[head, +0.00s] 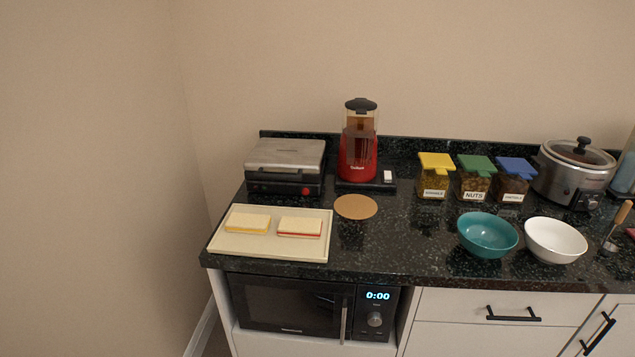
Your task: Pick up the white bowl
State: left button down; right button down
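The white bowl (555,241) stands upright on the dark speckled counter at the right, near its front edge. It looks empty. A teal bowl (487,235) stands just to its left, very close to it; I cannot tell whether the rims touch. Neither of my grippers shows in the head view.
Jars with yellow (435,176), green (475,178) and blue (514,180) lids stand behind the bowls, left of a slow cooker (573,172). A utensil (616,228) is right of the white bowl. A tray with sandwiches (270,246) lies left. The counter between tray and teal bowl is mostly clear.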

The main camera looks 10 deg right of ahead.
aim_at(552, 241)
jog(key=z, duration=1.7)
